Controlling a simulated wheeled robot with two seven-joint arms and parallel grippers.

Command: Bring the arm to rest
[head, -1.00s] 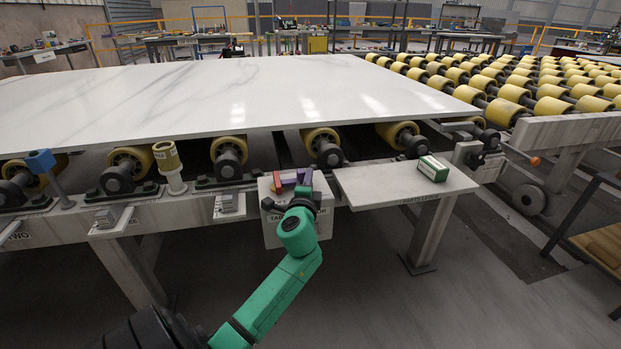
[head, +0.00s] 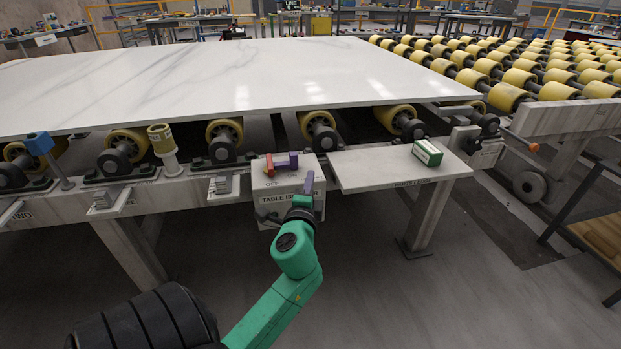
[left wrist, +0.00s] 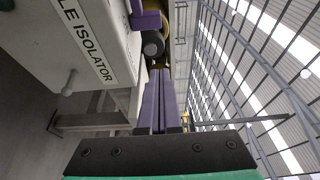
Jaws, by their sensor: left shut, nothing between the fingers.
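My left gripper (head: 308,183) is at the end of the green arm, in front of the grey isolator box. Its purple fingers are together and empty, and they also show in the left wrist view (left wrist: 160,100). The grey box (head: 290,185) carries a label that reads TABLE ISOLATOR, partly covered by the gripper in the head view. A red and purple handle (head: 282,161) lies across the top of the box, by the word OFF. The fingers appear apart from the handle. My right gripper is not in view.
A large white stone slab (head: 240,80) lies on yellow rollers behind the box. A small side shelf (head: 375,168) to the right holds a green and white box (head: 427,152). A blue-topped post (head: 39,143) stands at the left. The floor in front is open.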

